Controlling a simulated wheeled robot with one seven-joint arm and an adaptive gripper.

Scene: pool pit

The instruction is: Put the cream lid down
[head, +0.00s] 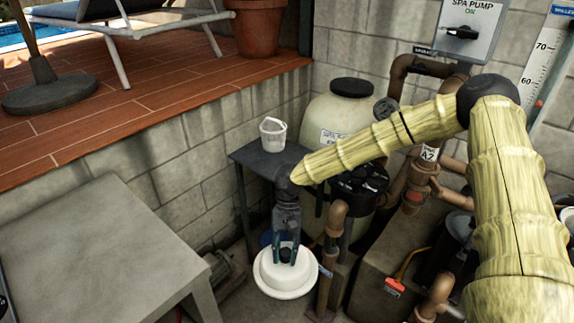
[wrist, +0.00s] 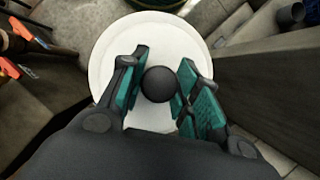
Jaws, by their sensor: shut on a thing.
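The cream lid (head: 286,279) is a round, pale disc with a dark round knob in its middle. It shows low in the middle of the head view, and the wrist view shows it from above (wrist: 118,55). My gripper (head: 286,254) points down over the lid, with its teal-padded fingers on either side of the knob (wrist: 159,84). In the wrist view my gripper (wrist: 158,85) is shut on that knob. What is directly under the lid is mostly hidden, so I cannot tell whether it rests on anything.
A grey table (head: 95,240) stands at the left. A cream tank (head: 338,118), brown pipes (head: 336,225) and an orange-handled valve (head: 405,268) crowd the right side.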

